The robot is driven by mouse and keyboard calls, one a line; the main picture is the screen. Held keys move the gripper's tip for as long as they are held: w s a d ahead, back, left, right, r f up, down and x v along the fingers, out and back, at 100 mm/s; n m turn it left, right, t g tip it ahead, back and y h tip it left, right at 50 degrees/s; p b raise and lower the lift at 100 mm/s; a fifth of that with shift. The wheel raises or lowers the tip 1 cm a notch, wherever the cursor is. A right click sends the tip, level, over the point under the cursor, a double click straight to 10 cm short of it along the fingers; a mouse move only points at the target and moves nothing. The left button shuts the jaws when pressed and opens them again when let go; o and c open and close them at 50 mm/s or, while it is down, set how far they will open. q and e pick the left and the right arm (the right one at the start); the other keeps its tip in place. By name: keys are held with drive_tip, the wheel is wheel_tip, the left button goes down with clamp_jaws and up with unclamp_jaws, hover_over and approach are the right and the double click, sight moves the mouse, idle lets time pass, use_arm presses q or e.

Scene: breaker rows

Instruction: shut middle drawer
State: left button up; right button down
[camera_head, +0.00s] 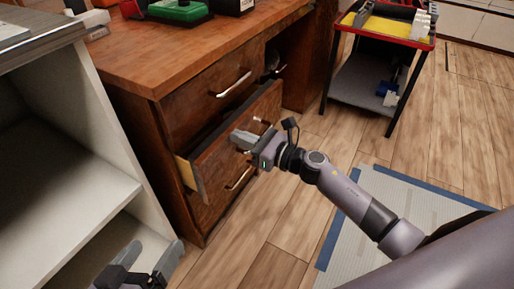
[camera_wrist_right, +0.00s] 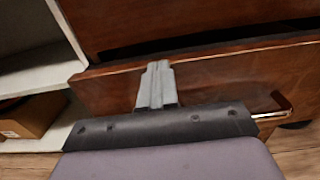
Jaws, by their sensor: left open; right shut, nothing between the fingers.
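The middle drawer (camera_head: 218,160) of the brown wooden desk is pulled out, with a dark gap above its front and a yellowish side showing at the left. Its wooden front also fills the middle of the right wrist view (camera_wrist_right: 220,76). My right gripper (camera_head: 236,136) is shut and empty, with its fingertips at the drawer front; I cannot tell whether they touch it. In the wrist view the fingers (camera_wrist_right: 157,72) overlap the front, left of a metal handle (camera_wrist_right: 272,114). My left gripper (camera_head: 148,262) is open and empty at the lower left, away from the drawer.
The top drawer, with its metal handle (camera_head: 234,84), looks shut. A white shelf unit (camera_head: 90,150) stands close on the left. A black cart with a red rim (camera_head: 395,40) stands at the back right. A blue-edged mat (camera_head: 330,235) lies on the wooden floor.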

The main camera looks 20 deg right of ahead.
use_arm(q)
drive_tip(key=shift+a+b, duration=0.35)
drive_tip(key=shift+a, duration=0.1)
use_arm(e)
drive_tip(key=shift+x, duration=1.4)
use_arm(q)
drive_tip(key=shift+f, duration=0.1)
